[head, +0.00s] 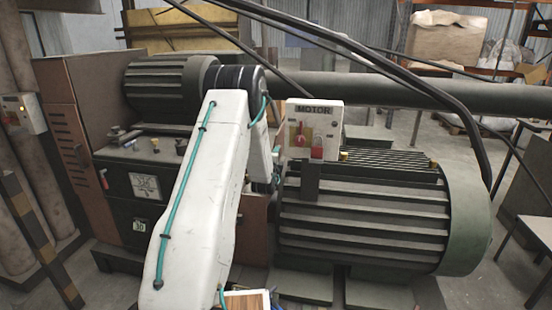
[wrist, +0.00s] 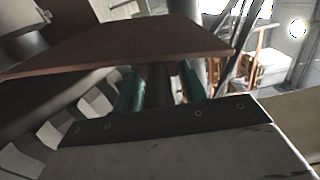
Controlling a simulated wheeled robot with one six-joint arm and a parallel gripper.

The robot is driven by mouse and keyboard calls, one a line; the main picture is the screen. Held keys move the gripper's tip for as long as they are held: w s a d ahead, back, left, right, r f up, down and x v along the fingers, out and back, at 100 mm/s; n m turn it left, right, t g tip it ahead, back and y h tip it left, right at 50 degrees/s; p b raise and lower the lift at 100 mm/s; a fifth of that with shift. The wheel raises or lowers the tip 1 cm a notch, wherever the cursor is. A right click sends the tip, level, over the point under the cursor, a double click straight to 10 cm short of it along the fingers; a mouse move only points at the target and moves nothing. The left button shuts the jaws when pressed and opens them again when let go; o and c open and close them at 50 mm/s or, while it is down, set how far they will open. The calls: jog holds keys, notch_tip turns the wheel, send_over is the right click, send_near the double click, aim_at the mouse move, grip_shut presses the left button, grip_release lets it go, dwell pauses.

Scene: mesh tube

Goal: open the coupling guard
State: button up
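A reddish-brown cover, which looks like the coupling guard (head: 254,226), sits between the gearbox and the ribbed motor, partly behind my arm. In the wrist view a brown plate (wrist: 130,46) spans the top, close in front of my gripper. It looks like part of the guard, tilted in this view. Two teal parts that look like the fingers of my gripper (wrist: 161,88) stand apart beneath the plate, with a dark upright piece between them. Their tips are hidden behind the plate, so I cannot tell whether they touch anything. My arm hides most of the gripper in the head view.
The ribbed green motor (head: 365,215) fills the right, with a MOTOR switch box (head: 312,130) above its left end. The gearbox (head: 125,190) is at left. A thick pipe (head: 370,97) runs behind. Open floor shows at far right.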

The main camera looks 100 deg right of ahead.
jog(key=v, duration=0.7)
jog(key=shift+a, duration=0.4)
jog(key=shift+w, duration=0.2)
